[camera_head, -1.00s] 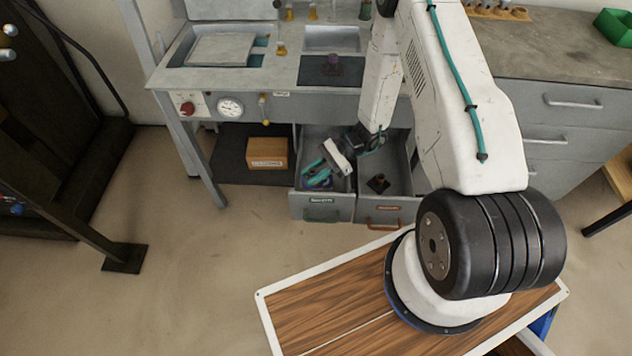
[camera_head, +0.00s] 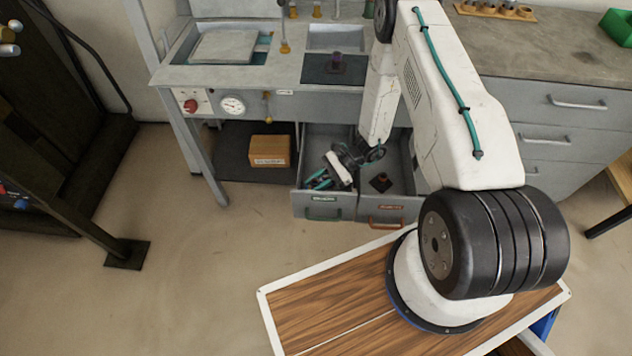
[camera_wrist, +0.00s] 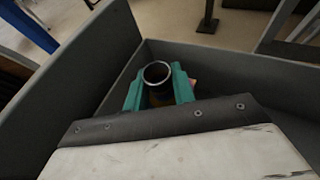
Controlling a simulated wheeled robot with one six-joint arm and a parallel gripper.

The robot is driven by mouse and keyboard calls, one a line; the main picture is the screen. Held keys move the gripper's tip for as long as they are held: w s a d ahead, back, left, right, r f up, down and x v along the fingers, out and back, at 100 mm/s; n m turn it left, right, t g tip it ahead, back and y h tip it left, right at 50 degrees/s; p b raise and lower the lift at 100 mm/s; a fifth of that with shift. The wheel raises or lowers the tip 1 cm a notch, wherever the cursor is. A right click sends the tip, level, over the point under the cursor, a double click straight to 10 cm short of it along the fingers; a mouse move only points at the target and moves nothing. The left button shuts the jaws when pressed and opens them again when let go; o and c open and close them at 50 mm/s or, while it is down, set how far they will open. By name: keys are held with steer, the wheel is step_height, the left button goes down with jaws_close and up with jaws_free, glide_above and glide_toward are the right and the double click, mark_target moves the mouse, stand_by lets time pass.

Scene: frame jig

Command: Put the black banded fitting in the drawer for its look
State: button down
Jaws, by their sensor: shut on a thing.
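My gripper (camera_head: 319,180) is down inside the open left drawer (camera_head: 322,212), which has a green handle. In the wrist view, my gripper's teal fingers (camera_wrist: 159,92) are shut on a dark, hollow round fitting (camera_wrist: 157,73) with a pale metal rim. The grey drawer walls (camera_wrist: 210,62) surround it. Its bands and lower part are hidden, and I cannot tell whether it touches the drawer floor. The open right drawer (camera_head: 385,211), with an orange-brown handle, holds a dark fitting (camera_head: 381,182).
A dark purple fitting (camera_head: 336,62) stands on a black mat (camera_head: 318,75) on the bench. A cardboard box (camera_head: 269,150) sits on the low shelf left of the drawers. The floor between is clear.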

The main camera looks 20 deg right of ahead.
steer(key=shift+f, duration=0.2)
steer(key=c, duration=1.5)
jaws_free()
steer(key=shift+o, duration=0.2)
steer(key=shift+r, duration=0.1)
steer(key=shift+r, duration=0.35)
steer(key=v, duration=0.7)
steer(key=shift+d+r, duration=0.25)
